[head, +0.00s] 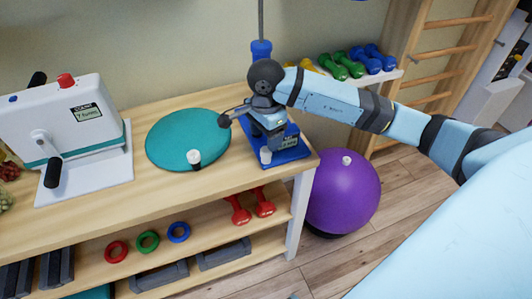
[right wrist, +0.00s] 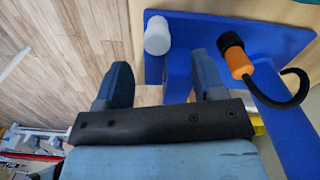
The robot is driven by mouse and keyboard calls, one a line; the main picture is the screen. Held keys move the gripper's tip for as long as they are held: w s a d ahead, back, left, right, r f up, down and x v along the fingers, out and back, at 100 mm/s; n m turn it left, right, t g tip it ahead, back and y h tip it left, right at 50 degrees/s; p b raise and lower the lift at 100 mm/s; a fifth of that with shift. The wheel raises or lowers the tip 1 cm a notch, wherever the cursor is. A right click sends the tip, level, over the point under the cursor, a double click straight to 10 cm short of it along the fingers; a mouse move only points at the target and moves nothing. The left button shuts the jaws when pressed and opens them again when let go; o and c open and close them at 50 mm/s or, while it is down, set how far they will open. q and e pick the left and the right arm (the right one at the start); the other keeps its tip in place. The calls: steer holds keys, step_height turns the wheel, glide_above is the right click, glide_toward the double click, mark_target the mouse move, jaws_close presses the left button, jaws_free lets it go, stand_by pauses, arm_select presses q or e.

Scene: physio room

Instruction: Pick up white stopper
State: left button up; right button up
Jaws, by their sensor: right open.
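A small white cylinder (head: 265,155) stands at the front corner of a blue base (head: 290,153) near the bench's right end. In the right wrist view the white cylinder (right wrist: 158,35) shows just beyond my right gripper (right wrist: 160,85). That gripper is open, with nothing between its fingers. In the head view my right gripper (head: 268,133) is over the blue base, partly hidden by its own wrist. I cannot tell which is the stopper.
A white machine with a red knob (head: 75,130) stands on the bench at left. An orange and black part (right wrist: 236,60) with a curved black hook is beside the gripper. Dumbbells (head: 343,66) lie on a back shelf; rings and red dumbbells (head: 240,208) lie below.

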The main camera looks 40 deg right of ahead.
mark_target(266, 150)
step_height(266, 150, down, 5)
steer(key=shift+s+a+f, duration=0.1)
steer(key=shift+s+f, duration=0.05)
steer(key=c, duration=1)
